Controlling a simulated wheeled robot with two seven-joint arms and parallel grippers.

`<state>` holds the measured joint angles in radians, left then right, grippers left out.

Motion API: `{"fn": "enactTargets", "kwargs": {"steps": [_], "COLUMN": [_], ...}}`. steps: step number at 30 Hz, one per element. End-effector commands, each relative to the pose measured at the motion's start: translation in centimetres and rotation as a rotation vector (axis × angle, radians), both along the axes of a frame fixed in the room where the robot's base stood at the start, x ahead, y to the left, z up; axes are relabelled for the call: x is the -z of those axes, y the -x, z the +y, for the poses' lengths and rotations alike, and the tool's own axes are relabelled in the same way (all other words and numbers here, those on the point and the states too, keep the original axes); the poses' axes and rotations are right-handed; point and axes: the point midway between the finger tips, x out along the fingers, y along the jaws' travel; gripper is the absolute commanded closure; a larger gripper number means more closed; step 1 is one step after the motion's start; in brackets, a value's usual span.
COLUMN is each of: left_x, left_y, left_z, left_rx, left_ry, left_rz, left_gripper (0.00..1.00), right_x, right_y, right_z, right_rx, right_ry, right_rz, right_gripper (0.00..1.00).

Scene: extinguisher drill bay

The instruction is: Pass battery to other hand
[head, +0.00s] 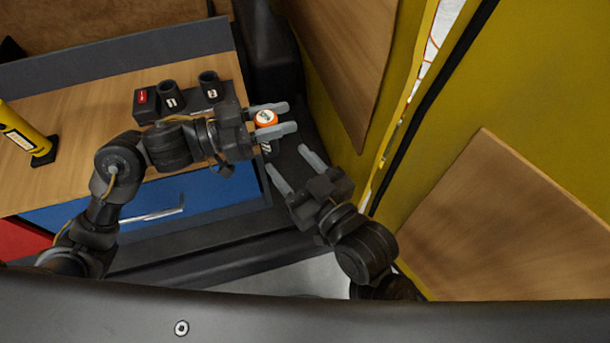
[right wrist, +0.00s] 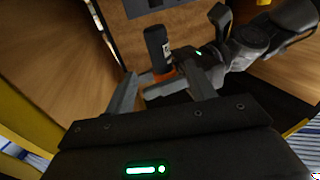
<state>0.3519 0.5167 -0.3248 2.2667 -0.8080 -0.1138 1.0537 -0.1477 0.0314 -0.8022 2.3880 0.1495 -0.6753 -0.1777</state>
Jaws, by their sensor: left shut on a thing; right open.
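The battery (head: 265,118) shows its orange end with a white label in the head view. In the right wrist view the battery (right wrist: 157,48) is a dark cylinder with an orange end low down. My left gripper (head: 284,117) is shut on it, one finger on each side, beyond the right edge of the bench. My right gripper (head: 287,158) is open and empty, just below the left gripper in the head view, fingers pointing up toward the battery. They are apart from it. Part of the battery is hidden by the left gripper.
A wooden bench (head: 100,130) with a blue drawer stands at left. On it are a dark holder (head: 190,104) with two numbered black cylinders and a red-marked block, and a yellow cylinder (head: 20,130). A yellow wall with wood panels (head: 500,215) bounds the right side.

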Motion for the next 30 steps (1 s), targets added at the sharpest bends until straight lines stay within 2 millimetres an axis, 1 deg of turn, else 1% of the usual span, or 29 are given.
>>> {"fn": "enactTargets", "kwargs": {"steps": [1,6,12,18,26,30], "left_x": [0.0,0.0,0.0,0.0,0.0,0.0], "left_y": [0.0,0.0,0.0,0.0,0.0,0.0], "left_z": [0.0,0.0,0.0,0.0,0.0,0.0], "left_rx": [0.0,0.0,0.0,0.0,0.0,0.0], "left_ry": [0.001,0.001,0.001,0.001,0.001,0.001], "left_rz": [0.0,0.0,0.0,0.0,0.0,0.0], "left_gripper": [0.89,0.89,0.89,0.89,0.89,0.89], "right_x": [-0.1,-0.1,0.0,0.0,0.0,0.0], "right_y": [-0.9,-3.3,-5.3,-6.1,-6.2,-6.2], "right_z": [0.7,2.7,4.3,5.0,5.0,5.0], "right_rx": [0.0,0.0,0.0,0.0,0.0,0.0], "right_ry": [0.0,0.0,0.001,0.001,0.001,0.001], "right_rz": [-0.002,-0.001,0.0,0.002,0.001,0.001], "right_gripper": [0.45,0.45,0.45,0.45,0.45,0.62]}}
